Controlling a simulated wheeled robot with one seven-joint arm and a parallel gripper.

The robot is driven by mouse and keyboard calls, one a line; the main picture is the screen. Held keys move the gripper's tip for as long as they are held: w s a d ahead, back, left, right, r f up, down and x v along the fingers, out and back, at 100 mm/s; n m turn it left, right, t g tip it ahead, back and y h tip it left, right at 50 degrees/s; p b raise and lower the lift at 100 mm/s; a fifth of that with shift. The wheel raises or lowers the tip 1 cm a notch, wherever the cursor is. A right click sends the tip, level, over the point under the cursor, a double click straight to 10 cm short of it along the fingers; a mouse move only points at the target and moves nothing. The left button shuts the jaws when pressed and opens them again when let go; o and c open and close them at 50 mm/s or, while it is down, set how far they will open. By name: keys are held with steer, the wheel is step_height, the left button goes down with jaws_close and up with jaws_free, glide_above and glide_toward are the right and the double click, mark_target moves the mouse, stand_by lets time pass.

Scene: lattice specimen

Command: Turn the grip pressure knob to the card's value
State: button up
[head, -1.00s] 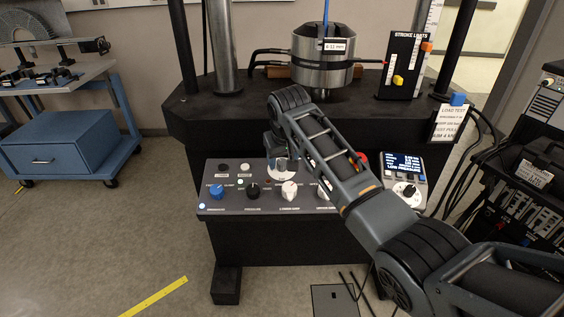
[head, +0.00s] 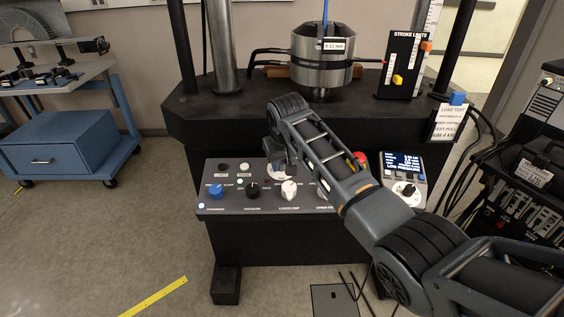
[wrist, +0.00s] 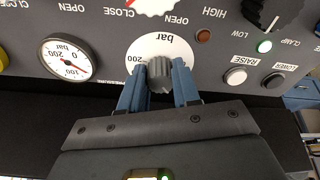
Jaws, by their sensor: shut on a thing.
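In the wrist view, which is upside down, my gripper (wrist: 158,84) has its two blue fingers shut on either side of a small grey ribbed knob (wrist: 160,70). The knob sits on a white dial plate marked "bar" (wrist: 150,46), where a 200 shows beside the left finger. The fingers and the knob hide part of the scale, so the setting is unclear. In the head view, my arm and gripper cover most of this dial. A white card (head: 447,124) hangs at the right of the machine; its print is too small to read fully.
A round pressure gauge (wrist: 67,57) is beside the dial. Close by are a black knob (wrist: 272,10), a pale knob (wrist: 155,6) and RAISE and LOWER buttons. A red button (head: 360,159) and a lit display (head: 404,162) are right of my forearm.

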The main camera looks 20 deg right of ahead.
steer(key=shift+c, duration=1)
steer(key=m+p, duration=0.1)
steer(key=m, duration=0.2)
steer(key=shift+a+m+h, duration=0.15)
steer(key=shift+m+h, duration=0.15)
steer(key=shift+m, duration=0.1)
steer(key=shift+m+h, duration=0.3)
steer(key=shift+m, duration=1.7)
steer(key=o, duration=1.1)
steer(key=shift+c, duration=0.2)
steer(key=shift+p, duration=0.3)
